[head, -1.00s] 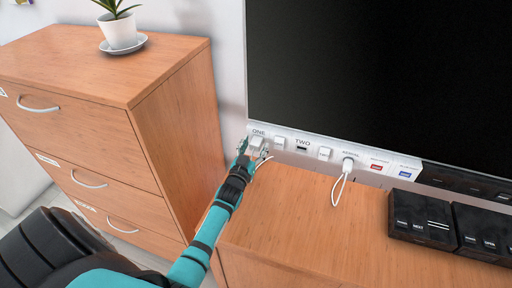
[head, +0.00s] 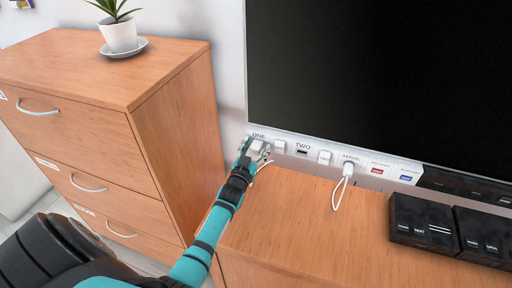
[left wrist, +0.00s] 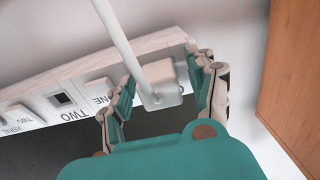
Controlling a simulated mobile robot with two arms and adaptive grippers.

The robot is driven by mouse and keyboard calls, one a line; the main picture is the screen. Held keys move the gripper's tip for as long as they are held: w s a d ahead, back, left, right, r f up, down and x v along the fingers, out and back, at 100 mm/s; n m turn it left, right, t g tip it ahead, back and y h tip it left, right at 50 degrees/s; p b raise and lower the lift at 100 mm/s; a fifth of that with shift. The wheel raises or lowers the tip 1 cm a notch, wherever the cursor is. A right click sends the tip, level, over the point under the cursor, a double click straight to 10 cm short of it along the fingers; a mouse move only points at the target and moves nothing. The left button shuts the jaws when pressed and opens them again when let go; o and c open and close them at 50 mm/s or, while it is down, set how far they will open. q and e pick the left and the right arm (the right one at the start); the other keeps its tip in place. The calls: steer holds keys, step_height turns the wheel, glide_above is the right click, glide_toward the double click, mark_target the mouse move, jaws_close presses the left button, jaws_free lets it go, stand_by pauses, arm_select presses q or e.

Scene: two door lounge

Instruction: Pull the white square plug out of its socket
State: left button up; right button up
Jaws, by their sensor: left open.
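The white square plug (head: 256,147) sits in the socket marked ONE at the left end of the strip under the screen. In the left wrist view the plug (left wrist: 159,84) shows close up, with its pale cable (left wrist: 118,35) running up from it. My left gripper (head: 257,153) is at the plug. In the left wrist view its two open fingers (left wrist: 166,88) stand on either side of the plug, with visible gaps. The socket behind the plug is hidden. My right gripper is not in view.
The socket strip (head: 316,138) carries a TWO socket (head: 302,152) and an aerial plug (head: 348,168) with a white cable. Below is a wooden cabinet top (head: 300,215) with black boxes (head: 424,222). A drawer unit (head: 175,130) stands close on the left.

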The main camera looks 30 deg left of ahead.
mark_target(254, 152)
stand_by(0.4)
arm_select(q)
jaws_close()
stand_by(0.4)
steer(key=shift+s+d+p, duration=0.1)
steer(key=shift+s+p, duration=0.2)
steer(key=shift+p, duration=0.1)
steer(key=shift+s+d+p, duration=0.15)
steer(key=shift+s+p, duration=0.2)
steer(key=shift+s, duration=0.35)
steer(key=shift+p+v, duration=1.05)
steer(key=shift+v, duration=0.9)
